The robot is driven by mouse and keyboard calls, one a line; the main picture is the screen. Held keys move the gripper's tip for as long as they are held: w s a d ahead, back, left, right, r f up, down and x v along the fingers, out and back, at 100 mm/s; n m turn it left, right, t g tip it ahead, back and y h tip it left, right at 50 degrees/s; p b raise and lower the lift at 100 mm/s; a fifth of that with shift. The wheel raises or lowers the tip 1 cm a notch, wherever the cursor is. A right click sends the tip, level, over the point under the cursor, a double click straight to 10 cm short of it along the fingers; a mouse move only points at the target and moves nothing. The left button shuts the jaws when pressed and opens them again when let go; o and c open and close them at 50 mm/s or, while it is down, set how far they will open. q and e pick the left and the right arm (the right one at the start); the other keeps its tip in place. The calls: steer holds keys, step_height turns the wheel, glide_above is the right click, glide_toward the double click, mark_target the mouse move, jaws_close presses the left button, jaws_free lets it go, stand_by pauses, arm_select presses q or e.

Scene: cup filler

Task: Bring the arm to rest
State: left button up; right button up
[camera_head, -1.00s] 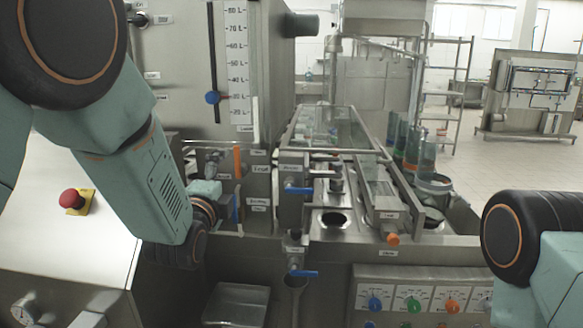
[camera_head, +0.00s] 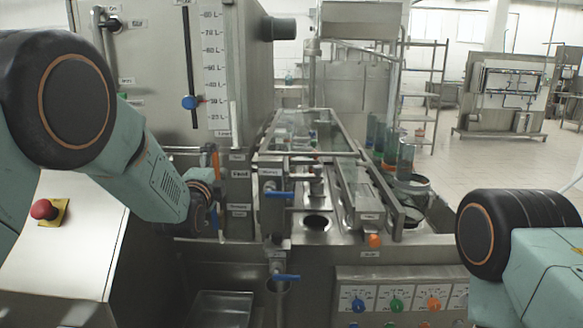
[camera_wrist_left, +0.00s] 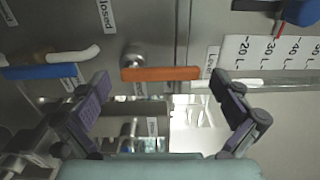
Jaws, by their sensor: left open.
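My left arm comes in from the left in the head view and ends at the filler's front panel. Its gripper (camera_head: 213,207) is small there and mostly hidden by the wrist. In the left wrist view the two purple-padded fingers (camera_wrist_left: 160,88) are spread wide with nothing between them. An orange handle (camera_wrist_left: 160,74) lies beyond the gap, apart from the fingers; the orange handle also shows in the head view (camera_head: 215,160). Of my right arm only dark and teal links show at the right edge; its gripper is out of view.
A red emergency button (camera_head: 43,209) sits on the pale surface at left. Blue-handled valves (camera_head: 278,194) stand right of the gripper. A knob panel (camera_head: 400,298) is at lower right. In the wrist view, a blue handle (camera_wrist_left: 40,72) lies left and a scale (camera_wrist_left: 275,52) right.

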arm_select(q)
steer(key=shift+s, duration=0.2)
steer(key=s, duration=1.2)
steer(key=w, duration=1.2)
steer(key=shift+w, duration=0.15)
steer(key=n+p, duration=0.1)
steer(key=n, duration=0.1)
steer(key=a+n+p, duration=0.1)
steer(key=n, duration=0.1)
steer(key=a+n+p, duration=0.1)
steer(key=n, duration=0.1)
steer(key=shift+w+f+n, duration=0.15)
steer(key=shift+f+n, duration=0.1)
steer(key=shift+n, duration=0.15)
steer(key=shift+a+f+n+p, duration=0.25)
steer(key=shift+f+n+p, duration=0.25)
steer(key=shift+n, duration=1.25)
steer(key=shift+a+f+n+p, duration=0.3)
steer(key=shift+n+p, duration=0.4)
steer(key=shift+n, duration=1)
steer(key=shift+a+f+n+p, duration=0.2)
steer(key=shift+f+n+p, duration=0.3)
steer(key=shift+n, duration=1.25)
